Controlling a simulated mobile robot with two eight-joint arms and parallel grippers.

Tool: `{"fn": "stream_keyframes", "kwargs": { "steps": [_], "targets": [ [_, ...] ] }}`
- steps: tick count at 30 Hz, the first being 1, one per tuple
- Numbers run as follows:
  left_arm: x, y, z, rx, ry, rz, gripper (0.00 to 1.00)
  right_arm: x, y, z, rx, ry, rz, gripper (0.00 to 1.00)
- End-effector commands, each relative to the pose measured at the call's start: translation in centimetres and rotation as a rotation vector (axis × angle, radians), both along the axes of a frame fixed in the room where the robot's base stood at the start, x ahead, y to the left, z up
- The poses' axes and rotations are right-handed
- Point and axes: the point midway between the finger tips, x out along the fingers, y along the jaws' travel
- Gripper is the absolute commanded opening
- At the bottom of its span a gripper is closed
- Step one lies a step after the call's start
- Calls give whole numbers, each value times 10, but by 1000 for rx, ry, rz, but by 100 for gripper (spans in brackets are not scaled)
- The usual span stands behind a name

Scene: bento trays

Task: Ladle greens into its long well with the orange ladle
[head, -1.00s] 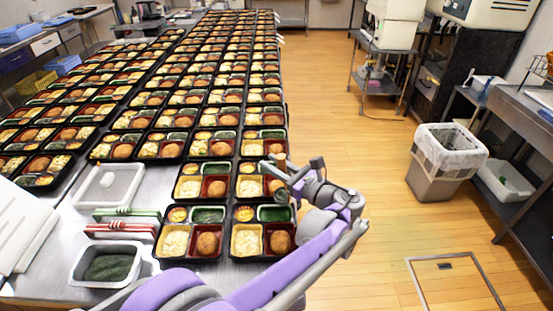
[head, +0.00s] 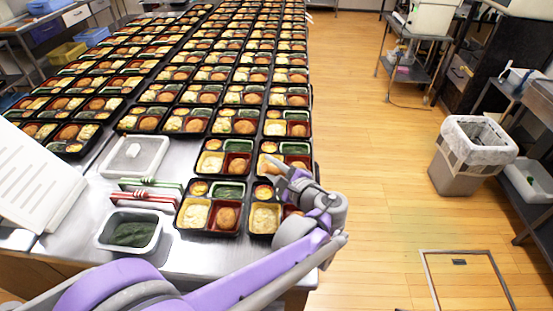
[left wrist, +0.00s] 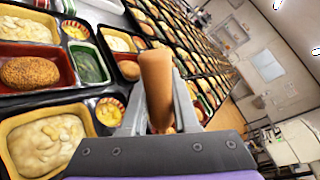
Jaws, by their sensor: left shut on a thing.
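In the left wrist view my left gripper (left wrist: 160,115) is shut on the orange ladle's handle (left wrist: 156,80), which sticks up between its fingers. The ladle's bowl cannot be seen. In the head view this gripper (head: 274,168) is above the right-hand column of bento trays near the front. It hides part of the front right tray (head: 249,227), including its long green well. My right gripper is not in view.
Rows of filled bento trays run far back. The floor right of the table is open up to a waste bin (head: 470,155).

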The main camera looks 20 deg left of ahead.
Motion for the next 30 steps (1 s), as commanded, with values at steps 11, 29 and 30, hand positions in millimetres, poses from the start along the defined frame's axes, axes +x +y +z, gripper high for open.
{"fn": "stream_keyframes", "kwargs": {
  "steps": [11,29,30],
  "targets": [
    [-14,15,-29,-198,-175,0,0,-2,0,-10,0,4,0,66],
    [-20,23,-45,-342,-302,0,0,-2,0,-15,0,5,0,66],
    [-20,23,-44,-342,-302,0,0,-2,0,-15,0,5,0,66]
  ]
}}
